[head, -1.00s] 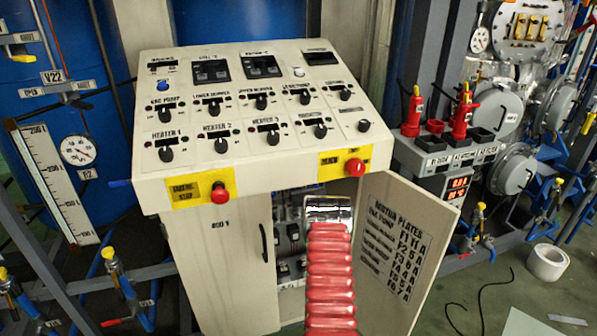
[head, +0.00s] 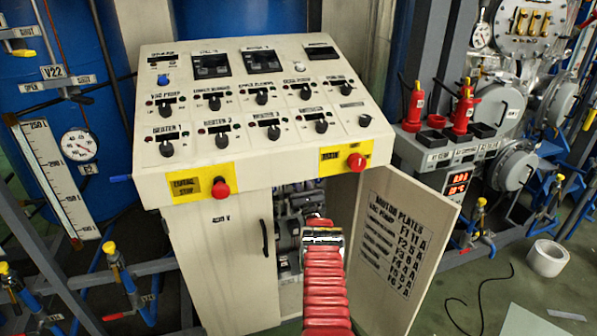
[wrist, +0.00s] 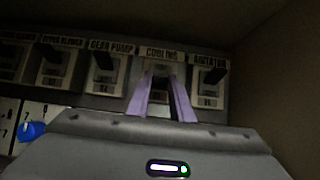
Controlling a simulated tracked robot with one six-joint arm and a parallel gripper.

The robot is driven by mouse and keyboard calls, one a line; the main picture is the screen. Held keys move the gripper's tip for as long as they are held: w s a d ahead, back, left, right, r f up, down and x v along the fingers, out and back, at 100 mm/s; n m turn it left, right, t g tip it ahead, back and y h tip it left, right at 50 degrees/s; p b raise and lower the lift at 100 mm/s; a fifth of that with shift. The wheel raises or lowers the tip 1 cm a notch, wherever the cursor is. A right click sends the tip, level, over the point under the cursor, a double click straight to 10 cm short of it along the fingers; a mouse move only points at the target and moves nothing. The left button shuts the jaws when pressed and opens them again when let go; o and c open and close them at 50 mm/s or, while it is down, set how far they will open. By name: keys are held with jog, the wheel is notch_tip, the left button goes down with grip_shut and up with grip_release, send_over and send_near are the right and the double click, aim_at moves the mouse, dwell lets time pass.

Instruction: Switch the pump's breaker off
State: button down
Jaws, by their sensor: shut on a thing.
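In the wrist view, a row of dark breaker levers on labelled plates runs across the cabinet's inside. The gear pump breaker (wrist: 103,68) is left of my gripper, and the agitator breaker (wrist: 210,78) is to its right. My gripper (wrist: 161,80) has its two purple fingers at the breaker under the "COOLING" label (wrist: 161,53), closed on its lever, which is mostly hidden between them. In the head view, my red arm reaches into the open cabinet; its fingers are hidden there. The far left breakers' labels are hard to read.
The cabinet's open door (head: 395,245) with the motor plates list stands right of my arm. The control desk (head: 255,110), with red stop buttons, overhangs the opening. In the wrist view, a blue knob (wrist: 32,130) sits at lower left, and a plain side wall (wrist: 280,70) closes the right.

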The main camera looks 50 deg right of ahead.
jog(key=shift+f, duration=0.15)
jog(key=c, duration=1.6)
grip_release()
jog(key=shift+o, duration=0.2)
jog(key=v, duration=1.3)
jog(key=shift+s+a+f, duration=0.2)
jog(key=shift+s, duration=0.1)
